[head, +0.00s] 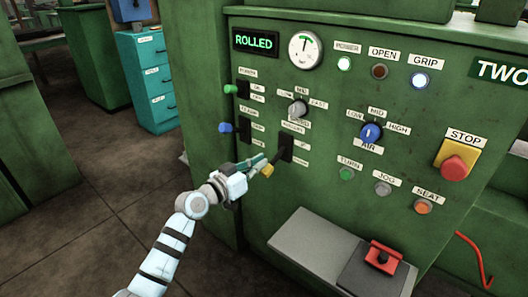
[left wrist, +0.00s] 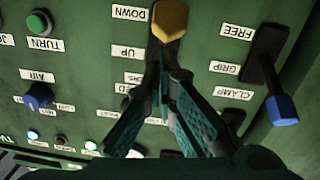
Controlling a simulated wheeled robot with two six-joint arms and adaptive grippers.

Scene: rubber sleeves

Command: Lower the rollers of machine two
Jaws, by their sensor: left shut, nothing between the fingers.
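Machine two is the green panel (head: 330,190) with a TWO sign (head: 502,71) at its right. Its display (head: 255,42) reads ROLLED. A black lever with a yellow knob (head: 267,171) sticks out of a dark slot (head: 286,146) at the panel's lower left, its knob angled downward. In the left wrist view the yellow knob (left wrist: 170,20) shows at the top, near the upside-down labels DOWN (left wrist: 133,13) and UP (left wrist: 127,51). My left gripper (head: 260,163) is shut and empty, fingertips right beside the lever. I cannot tell whether they touch. My right gripper is not in view.
Green-knobbed (head: 230,89) and blue-knobbed (head: 225,127) levers sit left of the yellow one. A red STOP button (head: 454,168) is at the right. A grey ledge with a red switch (head: 383,256) juts out below. Open floor lies left of the machine.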

